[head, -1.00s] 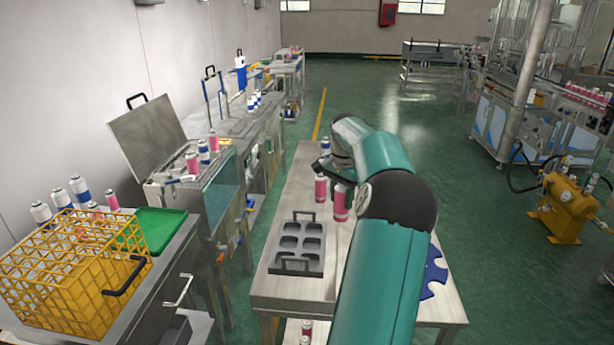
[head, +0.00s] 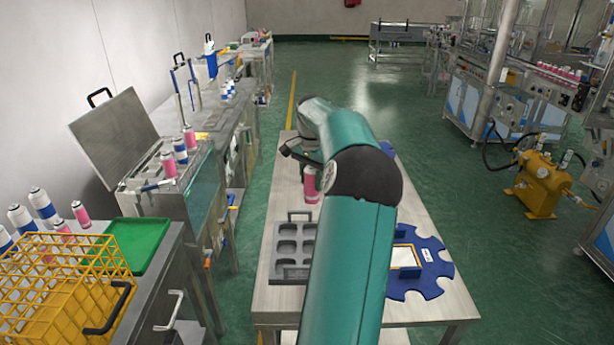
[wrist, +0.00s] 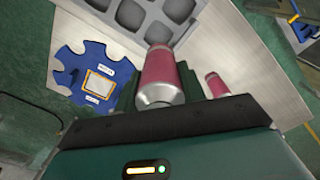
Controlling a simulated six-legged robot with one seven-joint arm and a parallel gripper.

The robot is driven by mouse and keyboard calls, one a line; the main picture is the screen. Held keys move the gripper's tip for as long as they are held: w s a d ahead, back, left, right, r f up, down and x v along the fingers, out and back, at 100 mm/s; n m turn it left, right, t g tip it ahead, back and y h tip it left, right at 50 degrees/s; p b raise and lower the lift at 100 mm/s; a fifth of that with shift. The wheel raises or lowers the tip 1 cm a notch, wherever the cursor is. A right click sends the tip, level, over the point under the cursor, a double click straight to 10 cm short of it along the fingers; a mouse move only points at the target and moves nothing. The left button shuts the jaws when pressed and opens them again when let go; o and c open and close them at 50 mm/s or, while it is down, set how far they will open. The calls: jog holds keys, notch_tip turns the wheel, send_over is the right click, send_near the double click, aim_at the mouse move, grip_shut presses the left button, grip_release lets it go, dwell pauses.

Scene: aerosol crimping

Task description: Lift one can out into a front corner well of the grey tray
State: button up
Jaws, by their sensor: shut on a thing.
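My gripper (wrist: 160,85) is shut on a pink can (wrist: 161,72) with a silver end, in the wrist view. A second pink can (wrist: 216,85) is just right of it there. In the head view one pink can (head: 311,184) shows beside my arm's end, beyond the tray; I cannot tell which of the two it is. The grey tray (head: 278,272) lies on the table at left, partly behind my arm. Its visible wells look empty, and it also shows at the top of the wrist view (wrist: 150,30). The fingertips are hidden in the head view.
A blue notched disc (head: 432,268) with a framed pale square lies on the steel table (head: 400,318), right of my arm. At left a bench holds a yellow crate (head: 60,300), a green tray (head: 140,243) and several cans.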

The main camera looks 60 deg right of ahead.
aim_at(312, 189)
jog(key=shift+s+a+f, duration=0.15)
jog(key=shift+f, duration=0.3)
notch_tip(312, 189, down, 2)
jog(key=shift+f, duration=4.95)
jog(key=shift+f, duration=0.5)
jog(key=o, duration=1.1)
jog(key=shift+c, duration=0.2)
notch_tip(312, 189, up, 14)
jog(key=shift+f, duration=0.15)
